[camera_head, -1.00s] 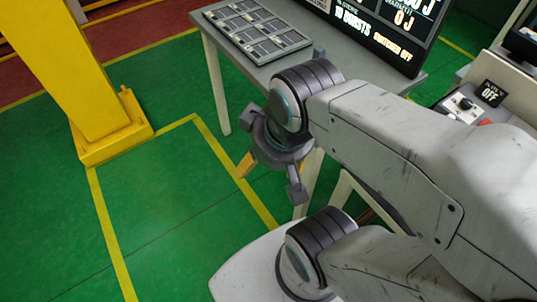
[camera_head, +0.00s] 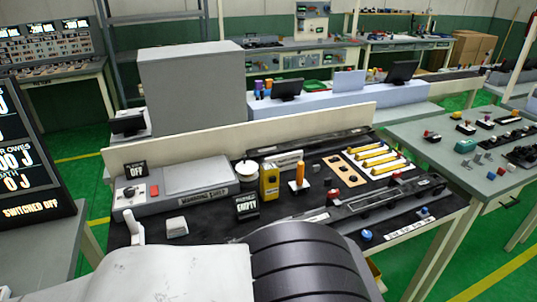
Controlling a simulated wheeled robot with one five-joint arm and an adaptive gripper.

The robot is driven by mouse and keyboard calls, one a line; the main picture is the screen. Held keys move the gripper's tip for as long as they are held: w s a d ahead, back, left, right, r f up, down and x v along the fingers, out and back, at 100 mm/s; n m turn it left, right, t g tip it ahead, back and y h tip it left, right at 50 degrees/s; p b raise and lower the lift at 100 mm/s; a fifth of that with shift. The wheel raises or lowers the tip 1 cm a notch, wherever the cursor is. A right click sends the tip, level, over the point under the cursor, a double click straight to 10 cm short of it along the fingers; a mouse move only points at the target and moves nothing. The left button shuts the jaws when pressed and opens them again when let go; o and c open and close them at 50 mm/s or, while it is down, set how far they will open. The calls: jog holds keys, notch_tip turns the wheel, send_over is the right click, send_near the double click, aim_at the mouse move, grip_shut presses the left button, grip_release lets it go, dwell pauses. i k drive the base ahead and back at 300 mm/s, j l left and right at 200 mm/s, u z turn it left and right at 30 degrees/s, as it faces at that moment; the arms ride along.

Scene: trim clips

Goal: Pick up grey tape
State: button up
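I cannot make out a grey tape for certain in this view. A dark workbench (camera_head: 205,232) stands in front of me with many small items on it. A pale round item (camera_head: 247,171) sits near its middle, behind the "EMPTY" sign (camera_head: 247,207); I cannot tell what it is. A small light grey block (camera_head: 177,227) lies at the front left of the bench. My arm's links fill the bottom of the picture and hide the front of the bench. My gripper is not in view.
A grey machine box with an "OFF" sign (camera_head: 134,169) stands at the bench's left. A yellow item (camera_head: 269,183) and an orange-handled tool (camera_head: 299,178) stand mid-bench. Several yellow-handled tools lie right of them. Another grey table (camera_head: 487,188) is at the right, beyond a green floor gap.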

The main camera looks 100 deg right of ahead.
aim_at(408, 160)
jog(key=j+z, duration=0.1)
jog(key=z, duration=0.4)
jog(key=k+z, duration=0.15)
jog(key=z, duration=0.35)
jog(key=k+z, duration=0.1)
jog(key=z, duration=0.9)
jog(key=k+z, duration=0.15)
jog(key=z, duration=0.35)
jog(key=l+z, duration=0.15)
jog(key=z, duration=0.4)
jog(key=k+l+z, duration=0.1)
jog(key=z, duration=0.4)
jog(key=l+z, duration=0.15)
jog(key=z, duration=0.35)
